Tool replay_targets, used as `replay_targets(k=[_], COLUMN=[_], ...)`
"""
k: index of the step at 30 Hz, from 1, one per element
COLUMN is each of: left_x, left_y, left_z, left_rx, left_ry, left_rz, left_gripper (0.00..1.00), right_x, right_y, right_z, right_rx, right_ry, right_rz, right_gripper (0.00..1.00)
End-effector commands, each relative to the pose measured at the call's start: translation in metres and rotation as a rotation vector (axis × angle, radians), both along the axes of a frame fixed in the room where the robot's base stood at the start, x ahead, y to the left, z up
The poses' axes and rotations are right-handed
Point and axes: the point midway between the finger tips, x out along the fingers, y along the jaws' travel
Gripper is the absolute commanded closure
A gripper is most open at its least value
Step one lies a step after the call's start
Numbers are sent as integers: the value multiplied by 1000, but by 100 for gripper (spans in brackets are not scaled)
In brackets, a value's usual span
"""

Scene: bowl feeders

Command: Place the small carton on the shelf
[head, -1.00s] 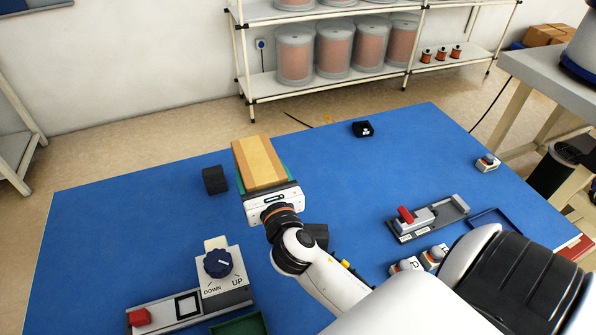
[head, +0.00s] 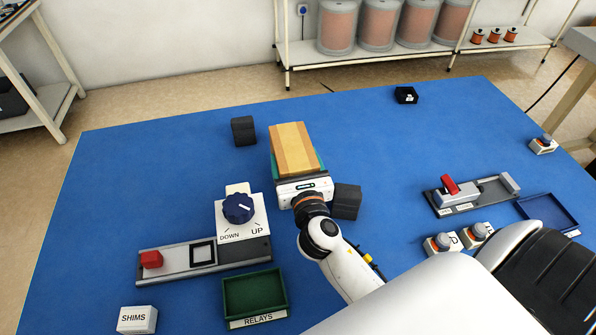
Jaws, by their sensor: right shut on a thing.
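The small carton (head: 293,147) is a tan box with a lighter yellowish stripe along its top. My right gripper (head: 298,172) is shut on it, with dark green parts along the carton's lower sides. The carton appears over the blue table (head: 180,150); its height above the table is hard to judge. A white-framed shelf rack (head: 430,67) stands beyond the table's far edge. A second shelf unit (head: 45,122) is at the far left. My left gripper is not in view.
Dark blocks stand left (head: 243,130) and right (head: 347,201) of the held carton. A dial box (head: 240,212), green relays tray (head: 254,297) and shims box (head: 137,319) are nearer. Large spools (head: 388,22) occupy the rack's left part. Small spools (head: 495,36) stand farther right.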

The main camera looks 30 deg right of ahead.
Motion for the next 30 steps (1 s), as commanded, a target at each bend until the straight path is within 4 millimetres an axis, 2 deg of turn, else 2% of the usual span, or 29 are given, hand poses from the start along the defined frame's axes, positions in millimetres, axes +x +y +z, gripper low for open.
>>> replay_targets(k=[1, 6, 18, 19, 20, 30], left_x=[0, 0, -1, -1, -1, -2], left_y=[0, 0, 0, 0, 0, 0], left_z=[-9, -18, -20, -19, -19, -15], left_rx=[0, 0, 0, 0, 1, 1], left_ry=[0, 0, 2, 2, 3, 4], left_rz=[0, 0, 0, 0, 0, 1], left_gripper=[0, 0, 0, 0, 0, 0], right_x=[0, 0, 0, 0, 0, 0], right_y=[0, 0, 0, 0, 0, 0], right_z=[-15, -33, -36, -37, -36, -32], right_rx=[3, 1, 0, 0, 2, 1], right_ry=[2, 1, -1, 1, 2, 1], right_rz=[0, 0, 1, 1, 1, 1], right_gripper=[56, 56, 56, 20, 15, 14])
